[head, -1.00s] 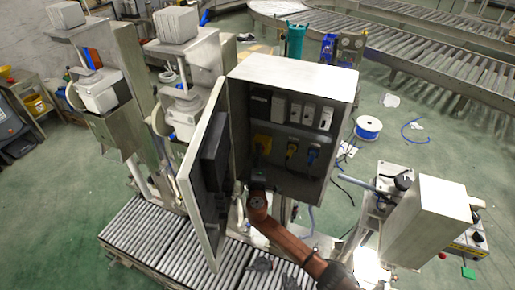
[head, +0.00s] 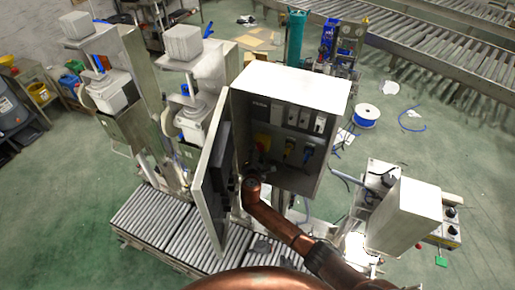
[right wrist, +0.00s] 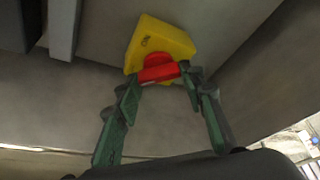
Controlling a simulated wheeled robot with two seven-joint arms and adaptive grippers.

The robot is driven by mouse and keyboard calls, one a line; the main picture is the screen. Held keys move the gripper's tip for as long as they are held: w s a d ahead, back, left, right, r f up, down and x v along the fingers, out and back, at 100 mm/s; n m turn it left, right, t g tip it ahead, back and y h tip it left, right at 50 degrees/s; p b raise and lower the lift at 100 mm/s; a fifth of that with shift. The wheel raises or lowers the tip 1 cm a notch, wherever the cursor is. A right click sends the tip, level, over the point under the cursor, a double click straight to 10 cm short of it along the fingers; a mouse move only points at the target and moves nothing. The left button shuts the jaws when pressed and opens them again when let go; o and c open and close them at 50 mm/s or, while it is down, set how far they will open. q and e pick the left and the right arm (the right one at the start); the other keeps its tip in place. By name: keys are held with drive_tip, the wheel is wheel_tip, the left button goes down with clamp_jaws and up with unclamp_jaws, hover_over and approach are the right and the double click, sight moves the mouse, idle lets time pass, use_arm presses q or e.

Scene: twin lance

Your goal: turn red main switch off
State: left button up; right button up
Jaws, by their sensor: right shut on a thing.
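My right gripper (right wrist: 160,75) is shut on the red switch handle, with one green finger at each end. The handle lies nearly level in the right wrist view, slightly tilted. My right arm reaches in from below, and the gripper is mostly lost in shadow in the head view. My left gripper is not in view.
The cabinet door (head: 211,180) stands open to the left of my right arm. A roller conveyor (head: 165,228) runs below, and a machine with a metal box (head: 405,218) stands at the right.

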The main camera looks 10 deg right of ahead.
drive_tip(key=shift+n, duration=0.4)
drive_tip(key=o, duration=1.2)
drive_tip(key=shift+c, duration=0.2)
drive_tip(key=shift+s, duration=0.1)
drive_tip(key=v, duration=1.1)
drive_tip(key=shift+s+a+r, duration=0.2)
drive_tip(key=shift+s+r, duration=0.05)
drive_tip(key=shift+a, duration=0.1)
